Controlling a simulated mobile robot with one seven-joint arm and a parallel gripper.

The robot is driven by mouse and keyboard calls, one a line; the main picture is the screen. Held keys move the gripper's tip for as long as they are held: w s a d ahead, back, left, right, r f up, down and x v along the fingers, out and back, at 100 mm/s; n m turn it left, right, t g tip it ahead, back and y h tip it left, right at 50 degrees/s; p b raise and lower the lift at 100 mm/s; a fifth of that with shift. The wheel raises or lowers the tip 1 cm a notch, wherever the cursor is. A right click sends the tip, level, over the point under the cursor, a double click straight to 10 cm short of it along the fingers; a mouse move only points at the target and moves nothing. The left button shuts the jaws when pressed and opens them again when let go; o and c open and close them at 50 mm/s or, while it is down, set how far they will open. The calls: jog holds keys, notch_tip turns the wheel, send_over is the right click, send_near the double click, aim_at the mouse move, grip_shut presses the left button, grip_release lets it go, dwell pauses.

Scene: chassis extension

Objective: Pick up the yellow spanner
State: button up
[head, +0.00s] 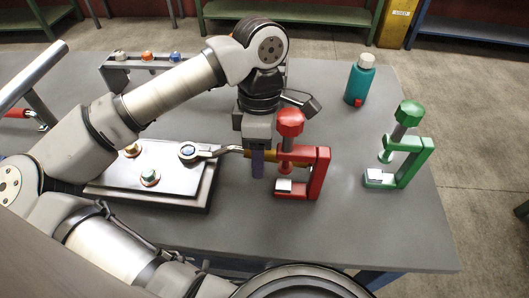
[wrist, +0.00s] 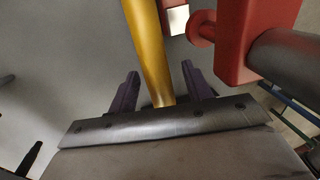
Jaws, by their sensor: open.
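The yellow spanner has a metal ring end (head: 188,152) that appears to sit at a blue-topped fitting on the plate's right part. Its yellow handle (head: 268,158) reaches right, behind the red clamp's screw. My gripper (head: 257,165) points down over the handle, just left of the red clamp. In the wrist view the handle (wrist: 148,45) runs down between the two open purple fingers of my gripper (wrist: 160,87), with a visible gap to the right finger. The head view does not show whether the fingers touch the handle; part of it is hidden there.
The red clamp (head: 319,175) stands very close to my gripper's right side. A green clamp (head: 412,160) and a teal bottle (head: 358,83) stand further right. The dark-edged plate (head: 120,185) with coloured fittings lies left. The table front is clear.

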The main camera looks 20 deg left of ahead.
grip_shut()
dwell(0.3)
